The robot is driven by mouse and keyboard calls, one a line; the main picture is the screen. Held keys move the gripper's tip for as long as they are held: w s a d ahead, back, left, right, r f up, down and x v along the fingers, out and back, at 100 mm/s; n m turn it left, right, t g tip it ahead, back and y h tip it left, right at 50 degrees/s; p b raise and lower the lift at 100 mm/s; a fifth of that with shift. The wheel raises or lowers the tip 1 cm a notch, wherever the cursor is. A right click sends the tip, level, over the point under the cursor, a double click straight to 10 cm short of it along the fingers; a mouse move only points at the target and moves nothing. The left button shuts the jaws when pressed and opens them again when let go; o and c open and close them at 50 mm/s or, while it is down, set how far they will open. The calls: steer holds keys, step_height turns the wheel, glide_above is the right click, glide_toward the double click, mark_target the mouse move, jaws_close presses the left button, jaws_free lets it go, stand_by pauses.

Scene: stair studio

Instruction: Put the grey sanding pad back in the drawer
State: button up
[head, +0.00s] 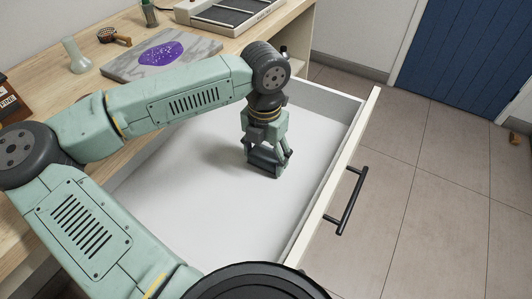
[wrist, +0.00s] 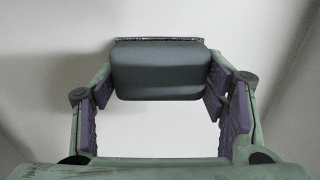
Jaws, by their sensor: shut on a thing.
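My gripper (head: 266,166) is inside the open drawer (head: 170,190), near its right side and front panel. In the wrist view my gripper (wrist: 161,85) is shut on the grey sanding pad (wrist: 160,72), with a finger against each end. The pad is a dark grey block with rounded edges and a thin speckled layer along its far edge. I cannot tell whether the pad touches the floor.
The drawer front (head: 335,170) has a black bar handle (head: 347,203). The wooden desktop (head: 50,110) above holds a grey board with a purple patch (head: 160,54), a glass bottle (head: 76,56), a brush (head: 113,37) and a tray (head: 232,12). Tiled floor lies right.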

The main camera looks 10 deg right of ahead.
mark_target(265, 155)
steer(key=shift+f+b, duration=0.3)
steer(key=o, duration=1.1)
steer(key=shift+r, duration=0.1)
steer(key=shift+r, duration=0.15)
steer(key=shift+r+p, duration=0.25)
steer(key=shift+p, duration=0.25)
step_height(265, 155, up, 12)
steer(key=b, duration=0.1)
steer(key=shift+f+b, duration=0.2)
steer(key=shift+b, duration=0.1)
